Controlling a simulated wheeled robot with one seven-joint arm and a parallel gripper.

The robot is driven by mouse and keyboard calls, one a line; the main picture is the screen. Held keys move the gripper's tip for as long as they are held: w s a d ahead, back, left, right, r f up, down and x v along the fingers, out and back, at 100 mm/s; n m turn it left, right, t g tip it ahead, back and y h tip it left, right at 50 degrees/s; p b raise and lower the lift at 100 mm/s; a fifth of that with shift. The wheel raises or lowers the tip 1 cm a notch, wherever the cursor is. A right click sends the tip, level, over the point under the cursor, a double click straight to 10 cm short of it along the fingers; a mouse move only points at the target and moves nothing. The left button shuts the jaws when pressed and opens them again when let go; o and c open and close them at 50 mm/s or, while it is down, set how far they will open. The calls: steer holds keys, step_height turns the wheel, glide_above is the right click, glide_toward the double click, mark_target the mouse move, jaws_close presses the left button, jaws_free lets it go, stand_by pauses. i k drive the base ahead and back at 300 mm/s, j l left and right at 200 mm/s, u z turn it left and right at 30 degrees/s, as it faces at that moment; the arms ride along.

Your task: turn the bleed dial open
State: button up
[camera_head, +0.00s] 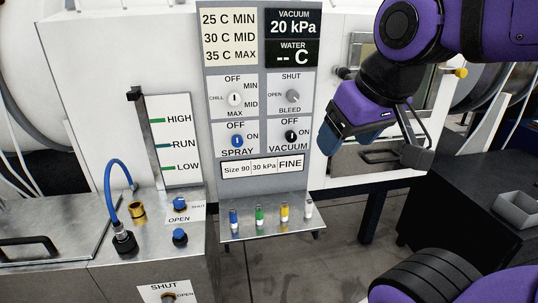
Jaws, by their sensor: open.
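The bleed dial (292,96) is a small grey knob on the upright control panel (258,186). Its label reads SHUT above, OPEN at the left and BLEED below. Its pointer is too small to read surely. My gripper (376,146) is open and empty, to the right of the panel and lower than the dial. It is apart from the dial, and nothing covers the dial.
Close to the dial are the chill knob (234,99), the vacuum knob (291,136) and the blue spray knob (237,141). The vacuum display (292,22) reads 20 kPa. Several coloured vials stand on the ledge (262,231) below. A dark bench (470,190) stands at the right.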

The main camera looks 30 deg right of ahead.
mark_target(293, 96)
steer(key=i+z, duration=0.1)
steer(key=z, duration=0.25)
steer(key=i+z, duration=0.15)
steer(key=z, duration=0.2)
steer(key=i+z, duration=0.1)
steer(key=z, duration=0.25)
